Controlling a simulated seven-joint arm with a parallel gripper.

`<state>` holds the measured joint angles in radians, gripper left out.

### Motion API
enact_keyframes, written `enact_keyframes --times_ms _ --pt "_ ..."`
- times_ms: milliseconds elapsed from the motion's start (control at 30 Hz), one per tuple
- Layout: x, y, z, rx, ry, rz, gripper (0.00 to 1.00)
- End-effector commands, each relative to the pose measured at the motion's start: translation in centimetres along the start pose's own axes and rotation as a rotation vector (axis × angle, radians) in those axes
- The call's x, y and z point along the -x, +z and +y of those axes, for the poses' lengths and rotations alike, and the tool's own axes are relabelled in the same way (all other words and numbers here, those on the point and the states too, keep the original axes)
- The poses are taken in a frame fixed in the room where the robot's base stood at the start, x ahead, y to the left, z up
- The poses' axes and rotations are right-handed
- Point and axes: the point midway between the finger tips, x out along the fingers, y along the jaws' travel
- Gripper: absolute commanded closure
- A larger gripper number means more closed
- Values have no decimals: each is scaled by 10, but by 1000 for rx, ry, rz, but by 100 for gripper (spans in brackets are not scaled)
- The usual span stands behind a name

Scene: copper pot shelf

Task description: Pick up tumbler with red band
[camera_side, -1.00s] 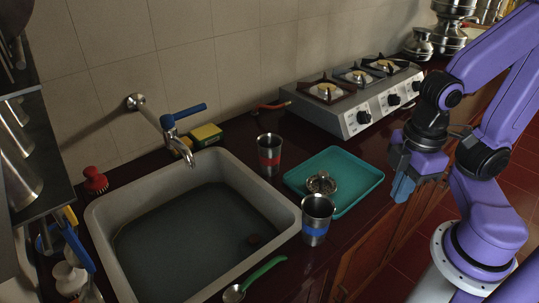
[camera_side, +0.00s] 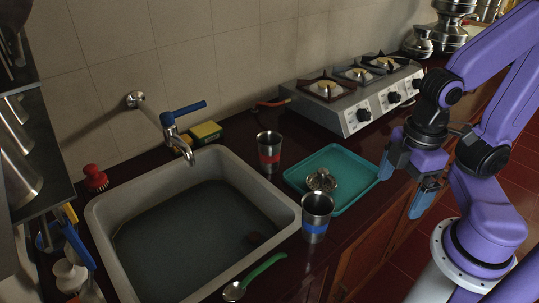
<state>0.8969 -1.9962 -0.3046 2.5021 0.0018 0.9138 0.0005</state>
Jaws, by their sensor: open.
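The steel tumbler with a red band (camera_side: 269,153) stands upright on the dark counter, just right of the sink's far corner and left of the teal tray. A second steel tumbler, with a blue band (camera_side: 315,217), stands upright nearer the camera, at the sink's right corner. My gripper (camera_side: 404,189) is open and empty. It hangs at the right, beyond the right edge of the tray and apart from both tumblers, with its blue fingertips spread.
The teal tray (camera_side: 352,162) holds a small metal item (camera_side: 321,181). A three-burner stove (camera_side: 357,113) stands behind it. The sink (camera_side: 277,190) with a blue-handled faucet (camera_side: 180,125) lies left. A green-handled spoon (camera_side: 257,276) lies in front. A sponge (camera_side: 206,132) sits behind the sink.

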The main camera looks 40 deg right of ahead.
Motion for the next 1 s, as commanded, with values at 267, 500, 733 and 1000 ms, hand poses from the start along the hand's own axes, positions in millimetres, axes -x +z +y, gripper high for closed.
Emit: enact_keyframes --times_ms 267,500,733,1000 --pt "-2 -20 17 48 49 -77 0" --pt "-13 -76 67 189 187 -306 0" --pt "-31 -132 116 323 309 -544 0" --pt "-60 -192 166 463 434 -833 0"
